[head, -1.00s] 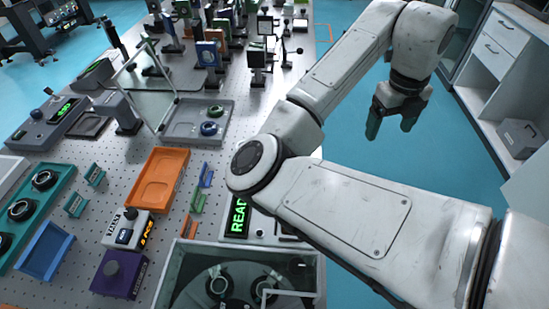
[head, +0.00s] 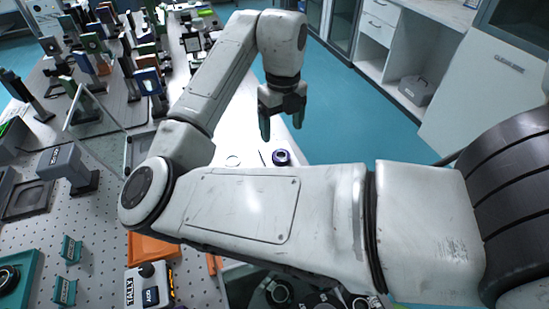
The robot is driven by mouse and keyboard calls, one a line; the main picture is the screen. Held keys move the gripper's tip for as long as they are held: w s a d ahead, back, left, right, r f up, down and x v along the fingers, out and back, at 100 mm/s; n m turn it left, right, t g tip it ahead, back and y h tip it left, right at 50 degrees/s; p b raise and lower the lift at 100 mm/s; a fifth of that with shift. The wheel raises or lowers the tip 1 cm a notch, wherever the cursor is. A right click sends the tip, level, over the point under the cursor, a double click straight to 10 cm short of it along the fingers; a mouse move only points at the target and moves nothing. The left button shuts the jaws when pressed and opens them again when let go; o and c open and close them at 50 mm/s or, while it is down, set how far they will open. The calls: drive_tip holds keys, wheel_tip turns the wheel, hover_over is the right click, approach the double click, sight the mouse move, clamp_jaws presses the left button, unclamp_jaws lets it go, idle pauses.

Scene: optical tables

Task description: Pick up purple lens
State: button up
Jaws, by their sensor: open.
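How high the gripper is over the surface is hard to tell. My forearm lies close below the lens in the picture and hides what is behind it.
Several optical mounts and a glass pane (head: 97,125) stand on the perforated table at the left. An orange tray (head: 150,249) is partly hidden by my arm. A white box marked TALLY (head: 150,287) sits at the front. Blue floor and white cabinets (head: 490,85) are at the right.

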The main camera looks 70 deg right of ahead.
sight(281, 155)
wheel_tip(281, 155, down, 9)
drive_tip(key=c, duration=1.2)
drive_tip(key=shift+r, duration=0.85)
drive_tip(key=shift+c, duration=0.2)
drive_tip(key=s+r, duration=1.1)
drive_tip(key=s, duration=0.3)
drive_tip(key=shift+r, duration=0.2)
